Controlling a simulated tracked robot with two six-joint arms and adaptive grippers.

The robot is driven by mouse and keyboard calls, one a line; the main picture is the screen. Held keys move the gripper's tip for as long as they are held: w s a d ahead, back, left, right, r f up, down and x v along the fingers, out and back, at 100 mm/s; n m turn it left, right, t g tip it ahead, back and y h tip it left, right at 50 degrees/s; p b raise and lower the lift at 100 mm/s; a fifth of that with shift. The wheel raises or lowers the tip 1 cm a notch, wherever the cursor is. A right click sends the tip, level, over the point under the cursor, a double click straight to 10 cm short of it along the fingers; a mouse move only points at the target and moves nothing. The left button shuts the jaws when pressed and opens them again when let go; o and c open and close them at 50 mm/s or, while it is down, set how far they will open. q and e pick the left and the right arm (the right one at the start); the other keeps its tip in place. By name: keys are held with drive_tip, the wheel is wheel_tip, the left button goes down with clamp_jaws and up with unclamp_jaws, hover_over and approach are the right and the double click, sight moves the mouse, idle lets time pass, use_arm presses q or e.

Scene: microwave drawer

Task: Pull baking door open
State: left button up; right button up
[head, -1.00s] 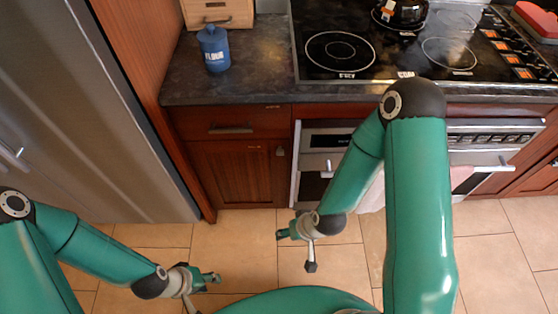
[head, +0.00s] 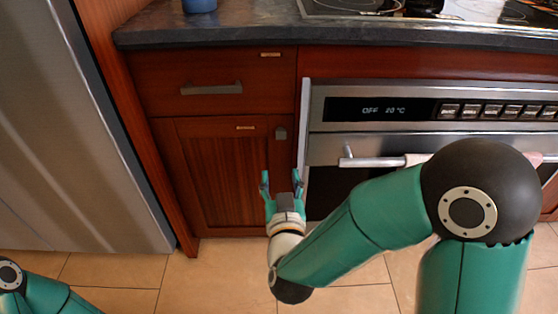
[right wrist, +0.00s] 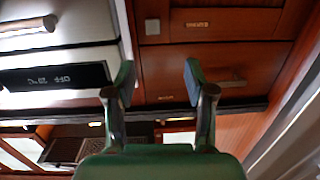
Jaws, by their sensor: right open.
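The oven with the baking door (head: 365,178) stands right of the wooden cabinet in the head view, and its door looks shut. A horizontal metal handle (head: 372,161) runs across the door's top. My right gripper (head: 282,178) is open and empty, in front of the cabinet, left of the handle's left end and apart from it. In the right wrist view the two fingers (right wrist: 158,75) are spread with nothing between them, and the handle (right wrist: 28,27) shows at the top left. My left gripper is outside the head view; only part of my left arm shows at the lower left.
A wooden drawer (head: 212,82) and a cabinet door (head: 218,170) are left of the oven. A steel fridge (head: 75,130) stands at the left. The counter edge (head: 230,38) runs above. Tiled floor (head: 215,275) is open in front.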

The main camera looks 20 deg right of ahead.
drive_tip(key=h+b, duration=0.1)
drive_tip(key=b, duration=0.3)
approach(281, 132)
drive_tip(key=shift+t, duration=0.4)
drive_tip(key=x, duration=0.6)
drive_tip(key=f+x, duration=0.1)
drive_tip(key=x, duration=0.2)
drive_tip(key=shift+w+d, duration=0.15)
drive_tip(key=shift+w, duration=0.15)
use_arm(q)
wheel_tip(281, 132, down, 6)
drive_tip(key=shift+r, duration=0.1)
use_arm(e)
drive_tip(key=shift+r, duration=0.1)
